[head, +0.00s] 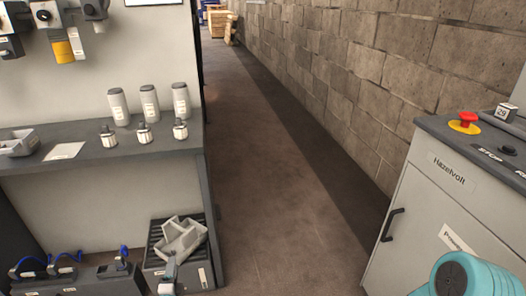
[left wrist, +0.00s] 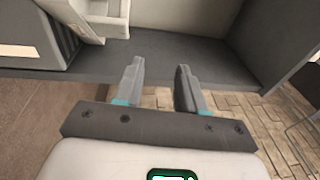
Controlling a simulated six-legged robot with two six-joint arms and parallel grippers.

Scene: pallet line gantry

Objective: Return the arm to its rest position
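My left gripper (left wrist: 160,68) shows in the left wrist view with its two grey fingers apart. The gap between the fingers is empty, and a dark grey surface (left wrist: 190,50) lies beyond them. The fingers have teal bands at their base. In the head view I cannot clearly make out the left gripper. A teal, rounded arm part of mine fills the lower right corner of the head view. My right gripper is not in view.
A grey bench (head: 110,160) at left holds several canisters and small bottles. Below it stands a dark crate (head: 203,275) with a pale angular part (head: 180,238). A grey cabinet (head: 430,215) with a red button (head: 467,118) is at right. The floor aisle (head: 275,190) between is clear.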

